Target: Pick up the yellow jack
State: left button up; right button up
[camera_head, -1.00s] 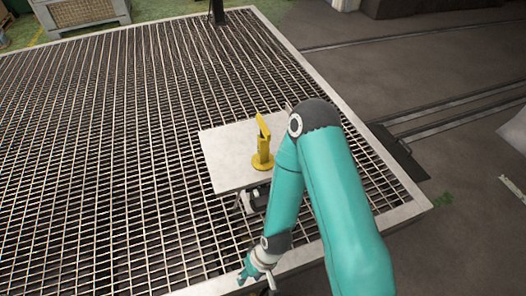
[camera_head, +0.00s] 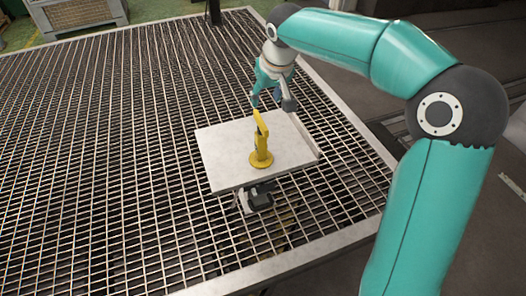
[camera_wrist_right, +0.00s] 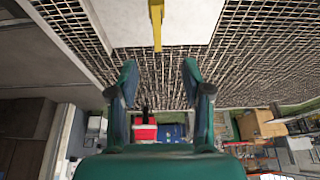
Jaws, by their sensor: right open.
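The yellow jack (camera_head: 261,146) stands upright on a pale square plate (camera_head: 224,158) over the grating. My right gripper (camera_head: 268,104) is open and empty, just above and behind the jack's upper end in the head view, with no visible contact. In the right wrist view, the open fingers (camera_wrist_right: 165,82) frame a gap, and part of the yellow jack (camera_wrist_right: 157,24) shows beyond them at the top, against the pale plate (camera_wrist_right: 188,22). My left gripper is not in view.
A metal grating (camera_head: 90,150) with a pale frame surrounds the plate. A dark device (camera_head: 259,198) sits below the plate's near edge. A grey crate (camera_head: 84,14) stands at the far left. The grating left of the plate is clear.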

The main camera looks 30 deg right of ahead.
aim_at(262, 121)
jog(key=x, duration=1)
jog(key=shift+w+d+f, duration=0.15)
jog(key=shift+d+f, duration=0.15)
jog(key=shift+f, duration=0.05)
jog(key=shift+s+a+p+x, duration=0.15)
jog(key=shift+p+x, duration=0.1)
jog(key=shift+x, duration=0.6)
jog(key=shift+s+p+x, duration=0.1)
jog(key=shift+p+x, duration=0.15)
jog(key=shift+x, duration=0.65)
jog(key=shift+s+a+p+x, duration=0.15)
jog(key=shift+p+x, duration=0.1)
jog(key=shift+x, duration=0.6)
jog(key=shift+d+f, duration=0.15)
jog(key=shift+f, duration=0.05)
jog(key=shift+c, duration=0.2)
grip_shut()
jog(key=shift+r, duration=0.15)
